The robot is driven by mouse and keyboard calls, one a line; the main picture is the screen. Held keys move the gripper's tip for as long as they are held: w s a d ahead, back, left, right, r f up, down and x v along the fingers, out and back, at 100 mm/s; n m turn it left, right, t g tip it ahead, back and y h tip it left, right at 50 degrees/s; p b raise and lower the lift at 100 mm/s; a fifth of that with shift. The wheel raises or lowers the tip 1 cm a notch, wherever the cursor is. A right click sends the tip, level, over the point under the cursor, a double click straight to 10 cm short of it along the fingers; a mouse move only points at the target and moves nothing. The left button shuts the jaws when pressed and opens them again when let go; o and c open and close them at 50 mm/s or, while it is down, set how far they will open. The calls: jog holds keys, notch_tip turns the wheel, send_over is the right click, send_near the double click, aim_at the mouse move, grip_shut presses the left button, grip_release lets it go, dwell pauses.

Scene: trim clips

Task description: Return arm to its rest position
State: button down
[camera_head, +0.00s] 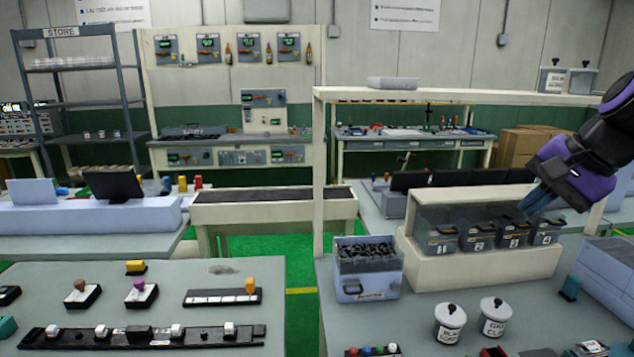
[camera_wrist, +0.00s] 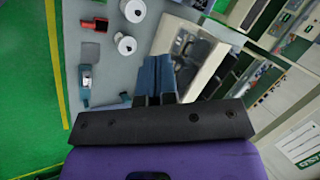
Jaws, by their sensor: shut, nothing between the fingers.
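My gripper (camera_head: 535,201) is at the right of the head view, at the end of my black and purple arm. Its blue fingers point down and to the left, over the right end of the row of numbered bins (camera_head: 496,236). In the wrist view the fingers of my gripper (camera_wrist: 156,62) lie side by side, shut, with nothing between them. I cannot tell from these views how far the fingertips are from the bins.
A cream frame (camera_head: 319,180) with a top shelf stands around the bins. Two white lidded pots (camera_head: 449,322) and a bin of black parts (camera_head: 367,268) stand on the right table. The left table (camera_head: 190,275) holds clip fixtures. Green floor shows between tables.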

jog(key=s+a+n+h, duration=0.3)
jog(key=s+n, duration=0.7)
jog(key=s, duration=0.3)
jog(key=shift+s+f+h, duration=0.15)
jog(key=shift+s+h, duration=0.15)
jog(key=shift+s, duration=0.05)
